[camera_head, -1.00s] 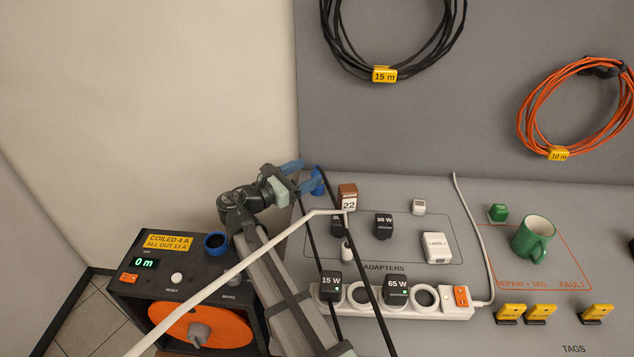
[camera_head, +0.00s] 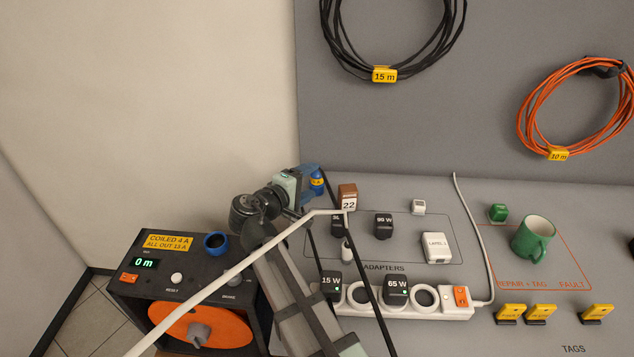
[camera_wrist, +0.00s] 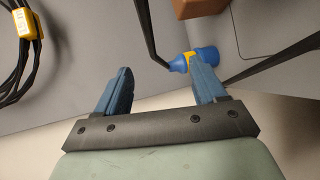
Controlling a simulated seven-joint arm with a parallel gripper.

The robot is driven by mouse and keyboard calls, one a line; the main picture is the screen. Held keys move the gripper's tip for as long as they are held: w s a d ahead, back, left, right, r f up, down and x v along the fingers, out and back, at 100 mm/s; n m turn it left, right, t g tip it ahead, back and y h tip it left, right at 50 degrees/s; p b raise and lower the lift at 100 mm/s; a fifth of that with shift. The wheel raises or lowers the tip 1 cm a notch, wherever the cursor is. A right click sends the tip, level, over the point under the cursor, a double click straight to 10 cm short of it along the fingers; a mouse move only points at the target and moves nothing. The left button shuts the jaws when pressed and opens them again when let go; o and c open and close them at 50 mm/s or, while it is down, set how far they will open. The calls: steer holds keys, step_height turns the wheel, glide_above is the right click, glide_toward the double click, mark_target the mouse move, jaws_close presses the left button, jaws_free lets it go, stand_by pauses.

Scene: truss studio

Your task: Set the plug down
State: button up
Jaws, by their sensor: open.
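The blue plug (camera_head: 317,183) with a yellow band is at the back left corner of the grey bench, beside my gripper (camera_head: 310,182). In the wrist view the plug (camera_wrist: 207,55) is at the right fingertip, partly behind it, with a black cord at it. My gripper (camera_wrist: 160,70) has its two blue fingers wide apart, with nothing between them. The plug is outside the gap, by the right finger. I cannot tell whether that finger touches it.
Black adapters, a white power strip (camera_head: 458,312) and a green mug (camera_head: 533,238) are further right. A reel box (camera_head: 190,255) is at lower left.

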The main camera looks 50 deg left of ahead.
mark_target(317, 179)
steer(key=w+a+f+m, duration=0.1)
steer(key=w+a+m, duration=0.1)
steer(key=m, duration=0.3)
steer(key=w+a+f+m+y, duration=0.1)
steer(key=w+a+f+m, duration=0.1)
steer(key=w+m, duration=0.3)
steer(key=w+a+f+m+g+y, duration=0.1)
steer(key=w+a+f+m, duration=0.1)
steer(key=m, duration=0.4)
steer(key=shift+w+a+f+m, duration=0.2)
steer(key=shift+w+a+m, duration=0.2)
steer(key=shift+w+a, duration=0.4)
steer(key=shift+c, duration=0.4)
steer(key=c, duration=1.2)
